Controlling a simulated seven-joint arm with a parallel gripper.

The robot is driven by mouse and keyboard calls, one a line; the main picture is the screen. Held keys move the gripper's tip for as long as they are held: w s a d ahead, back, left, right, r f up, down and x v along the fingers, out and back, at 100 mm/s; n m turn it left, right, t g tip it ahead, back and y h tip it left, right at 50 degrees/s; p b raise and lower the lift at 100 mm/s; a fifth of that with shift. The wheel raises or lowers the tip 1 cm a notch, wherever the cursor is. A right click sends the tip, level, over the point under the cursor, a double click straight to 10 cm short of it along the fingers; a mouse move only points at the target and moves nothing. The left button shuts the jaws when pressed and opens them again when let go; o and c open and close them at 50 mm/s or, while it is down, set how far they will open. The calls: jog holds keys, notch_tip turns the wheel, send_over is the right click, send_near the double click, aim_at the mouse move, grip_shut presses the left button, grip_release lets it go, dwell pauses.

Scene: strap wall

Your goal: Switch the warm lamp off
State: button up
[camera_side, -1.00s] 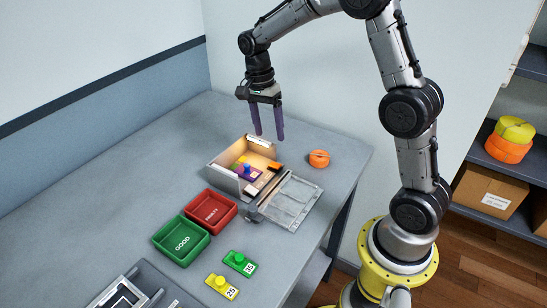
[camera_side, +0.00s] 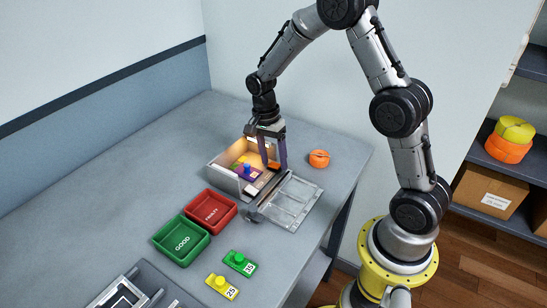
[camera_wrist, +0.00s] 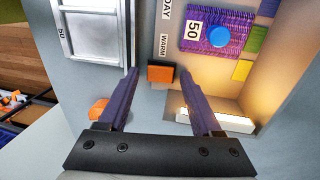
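The box (camera_side: 222,178) on the table is lit warm inside. Its white lamp strip (camera_wrist: 215,121) glows in the wrist view. An orange switch block (camera_wrist: 160,74) sits on the box's pale edge strip, beside a label reading WARM (camera_wrist: 163,44). My gripper (camera_wrist: 160,76) is open and empty. In the wrist view its two purple fingers lie either side of the orange block; I cannot tell how far above it they are. In the side view my gripper (camera_side: 274,164) is low over the box's right rear part, and the fingers partly hide that area.
A purple block (camera_wrist: 210,30) marked 50, with a blue knob, lies in the box. The open grey lid (camera_side: 290,200) lies to the right. An orange round object (camera_side: 319,158) stands behind the lid. Red (camera_side: 227,222) and green (camera_side: 190,252) trays are in front. The left rear table is clear.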

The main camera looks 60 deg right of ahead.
grip_shut()
jog(key=shift+r, duration=0.1)
jog(key=shift+s+t, duration=0.15)
jog(key=shift+t, duration=0.45)
jog(key=shift+o, duration=1)
grip_release()
